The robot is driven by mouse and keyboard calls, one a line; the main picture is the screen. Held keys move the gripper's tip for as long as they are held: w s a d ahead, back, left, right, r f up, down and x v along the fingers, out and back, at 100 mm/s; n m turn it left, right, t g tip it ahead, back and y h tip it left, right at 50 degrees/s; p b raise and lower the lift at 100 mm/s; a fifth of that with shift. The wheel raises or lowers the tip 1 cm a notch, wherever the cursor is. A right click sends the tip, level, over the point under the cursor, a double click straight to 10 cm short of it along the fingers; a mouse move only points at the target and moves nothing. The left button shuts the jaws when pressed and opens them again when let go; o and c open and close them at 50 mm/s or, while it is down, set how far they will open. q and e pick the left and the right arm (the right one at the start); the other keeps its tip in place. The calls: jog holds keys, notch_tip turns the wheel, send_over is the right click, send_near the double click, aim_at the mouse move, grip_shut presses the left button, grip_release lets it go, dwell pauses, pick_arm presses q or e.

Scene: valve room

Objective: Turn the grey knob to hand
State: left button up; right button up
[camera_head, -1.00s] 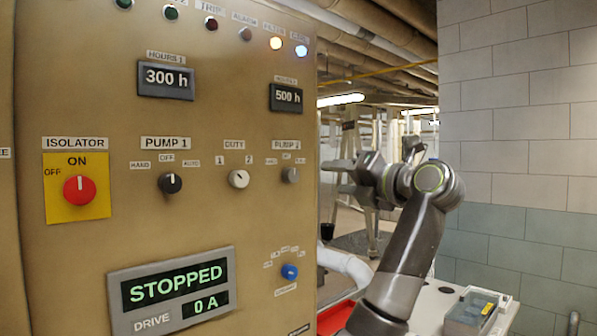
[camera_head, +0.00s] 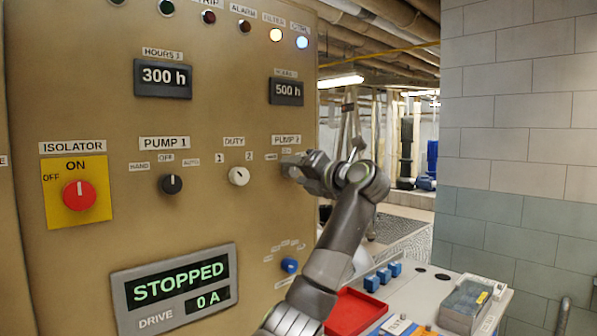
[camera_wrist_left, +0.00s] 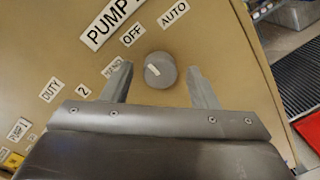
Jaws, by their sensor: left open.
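The grey knob (camera_wrist_left: 163,72) is under the PUMP 2 label (camera_head: 287,140) on the tan panel. It has a short pale mark on its face; I cannot tell exactly which label this points to. HAND (camera_wrist_left: 113,66), OFF (camera_wrist_left: 132,34) and AUTO (camera_wrist_left: 173,14) labels sit around it. My right gripper is out of view.
A black PUMP 1 knob (camera_head: 171,184), a white DUTY knob (camera_head: 239,176) and a red isolator knob (camera_head: 79,195) are left of my gripper. A blue knob (camera_head: 289,265) is below. A bench (camera_head: 414,290) with a red tray (camera_head: 355,312) stands at right.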

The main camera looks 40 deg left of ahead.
pick_arm(q)
jog(key=c, duration=1)
jog(key=shift+f, duration=0.1)
jog(key=shift+f+n+b, duration=0.1)
jog(key=shift+n+b, duration=1)
jog(key=shift+b, duration=0.05)
jog(key=n+b, duration=0.1)
jog(key=n, duration=0.1)
jog(key=shift+n+b, duration=0.3)
jog(key=shift+b, duration=0.1)
jog(key=n+b, duration=0.1)
jog(key=n, duration=0.1)
jog(key=shift+n+b, duration=0.3)
jog(key=shift+n, duration=0.1)
jog(key=shift+n+b, duration=0.3)
jog(key=shift+n, duration=0.6)
